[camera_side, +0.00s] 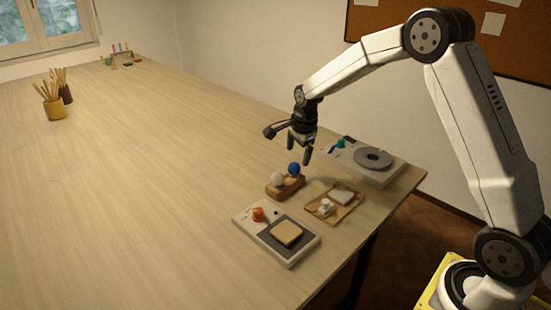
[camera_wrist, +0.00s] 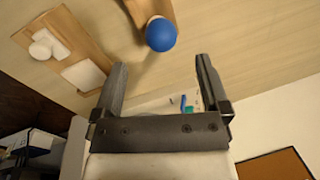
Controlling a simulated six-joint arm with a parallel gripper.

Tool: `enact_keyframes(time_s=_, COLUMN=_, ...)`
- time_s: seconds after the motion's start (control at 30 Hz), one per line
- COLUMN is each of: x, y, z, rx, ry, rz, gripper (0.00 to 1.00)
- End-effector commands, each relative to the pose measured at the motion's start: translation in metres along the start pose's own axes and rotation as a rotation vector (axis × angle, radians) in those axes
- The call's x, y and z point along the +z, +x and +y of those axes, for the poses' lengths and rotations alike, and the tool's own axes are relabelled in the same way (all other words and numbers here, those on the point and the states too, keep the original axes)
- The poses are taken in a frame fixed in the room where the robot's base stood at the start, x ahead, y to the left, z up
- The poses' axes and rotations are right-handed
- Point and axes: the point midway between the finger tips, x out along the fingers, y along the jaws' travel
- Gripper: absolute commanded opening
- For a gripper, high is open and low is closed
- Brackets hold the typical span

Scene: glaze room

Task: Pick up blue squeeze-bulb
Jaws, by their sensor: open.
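My gripper (camera_side: 301,155) is open and empty, pointing down above and just behind the bulb. Its two fingers also show apart in the wrist view (camera_wrist: 161,65). The bulb's underside is hidden.
A wooden tray (camera_side: 316,210) with white pieces lies right of the holder. A white-and-grey board (camera_side: 305,252) with an orange item is in front. A white unit with a grey disc (camera_side: 373,157) stands behind at right.

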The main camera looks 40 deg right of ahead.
Motion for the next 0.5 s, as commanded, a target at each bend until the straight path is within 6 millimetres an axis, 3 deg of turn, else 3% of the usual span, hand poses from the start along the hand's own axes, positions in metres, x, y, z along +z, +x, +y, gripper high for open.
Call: enact_keyframes(time_s=0.5, x=0.000, y=0.022, z=0.000, rx=0.001, ry=-0.001, rz=0.000, gripper=0.95)
